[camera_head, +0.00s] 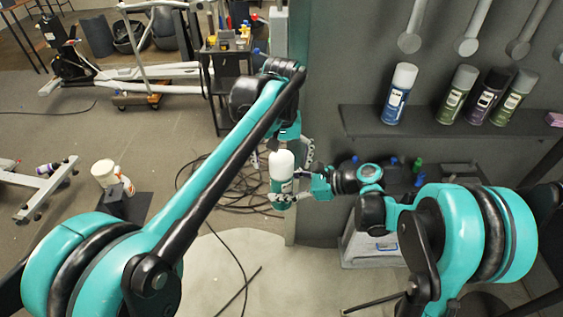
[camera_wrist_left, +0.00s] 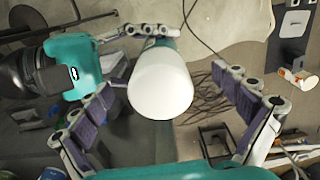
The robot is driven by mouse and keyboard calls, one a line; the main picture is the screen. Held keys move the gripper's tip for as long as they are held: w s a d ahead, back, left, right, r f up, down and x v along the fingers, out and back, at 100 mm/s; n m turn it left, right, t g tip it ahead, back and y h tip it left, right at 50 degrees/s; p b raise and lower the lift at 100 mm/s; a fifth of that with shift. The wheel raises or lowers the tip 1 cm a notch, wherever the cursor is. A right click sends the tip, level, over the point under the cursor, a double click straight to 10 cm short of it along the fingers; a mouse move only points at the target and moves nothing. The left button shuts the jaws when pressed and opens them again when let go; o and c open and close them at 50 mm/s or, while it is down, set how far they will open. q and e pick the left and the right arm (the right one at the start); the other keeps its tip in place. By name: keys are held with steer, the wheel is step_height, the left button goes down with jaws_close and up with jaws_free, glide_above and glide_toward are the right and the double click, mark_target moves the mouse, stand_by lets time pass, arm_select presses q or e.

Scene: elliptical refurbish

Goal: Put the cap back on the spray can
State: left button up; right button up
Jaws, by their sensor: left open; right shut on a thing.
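The spray can (camera_head: 281,184) is green-teal and stands about upright in the air, with a white cap (camera_head: 282,160) on its top end. My right gripper (camera_head: 283,199) is shut around the lower part of the can. In the left wrist view the white cap (camera_wrist_left: 160,85) fills the middle and hides most of the can. My left gripper (camera_head: 291,138) is open just behind and above the cap. Its fingers stand on both sides of the cap, with visible gaps. I cannot tell how firmly the cap is seated.
A dark shelf (camera_head: 360,121) at the right holds several spray cans (camera_head: 400,93). A cart (camera_head: 229,72) stands behind my left arm. Cables (camera_head: 236,180) lie on the floor below the can.

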arm_select(q)
steer(key=shift+r, duration=0.1)
stand_by(0.4)
steer(key=shift+r, duration=3.45)
